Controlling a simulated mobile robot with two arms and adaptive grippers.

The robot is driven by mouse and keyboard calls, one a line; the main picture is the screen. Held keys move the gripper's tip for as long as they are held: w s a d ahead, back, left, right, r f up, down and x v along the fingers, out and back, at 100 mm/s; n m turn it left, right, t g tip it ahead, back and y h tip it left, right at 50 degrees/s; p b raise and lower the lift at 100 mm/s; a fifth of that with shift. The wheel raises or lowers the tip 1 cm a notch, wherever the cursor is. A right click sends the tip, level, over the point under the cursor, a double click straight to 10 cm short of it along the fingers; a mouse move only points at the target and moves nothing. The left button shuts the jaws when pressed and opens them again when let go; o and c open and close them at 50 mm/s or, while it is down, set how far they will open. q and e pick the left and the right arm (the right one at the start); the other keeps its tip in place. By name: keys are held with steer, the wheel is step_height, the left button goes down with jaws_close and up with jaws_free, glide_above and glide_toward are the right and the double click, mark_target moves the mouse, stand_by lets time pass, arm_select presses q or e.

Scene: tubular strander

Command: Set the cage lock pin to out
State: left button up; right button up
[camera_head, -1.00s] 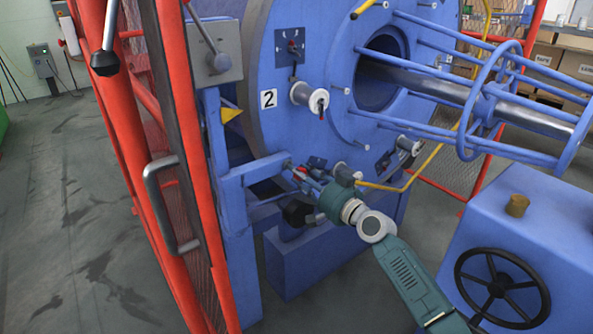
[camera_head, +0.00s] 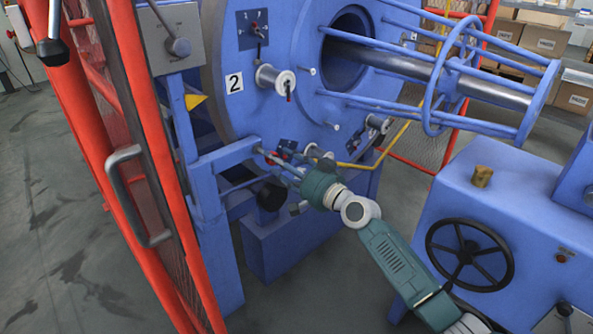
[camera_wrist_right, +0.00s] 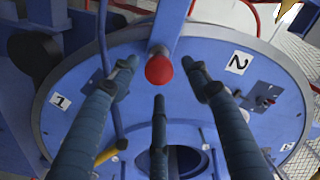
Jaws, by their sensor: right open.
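The cage lock pin shows as a round red knob (camera_wrist_right: 159,70) on a short metal stem in the right wrist view. It sits at the end of a blue bracket arm (camera_wrist_right: 172,25) in front of the blue cage disc (camera_wrist_right: 75,120). My right gripper (camera_wrist_right: 160,78) is open, with the knob between its two upper fingertips in the picture and the third finger below it. I cannot tell whether any finger touches the knob. In the head view, my right gripper (camera_head: 288,168) is at the end of the bracket (camera_head: 225,157), and its fingers partly hide the knob. My left gripper is not in view.
A red guard door (camera_head: 150,150) with a grey handle stands at the left. A blue cabinet with a black handwheel (camera_head: 470,250) stands at the right, beside my right arm.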

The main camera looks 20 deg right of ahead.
steer(key=v, duration=1)
steer(key=shift+s+d, duration=0.1)
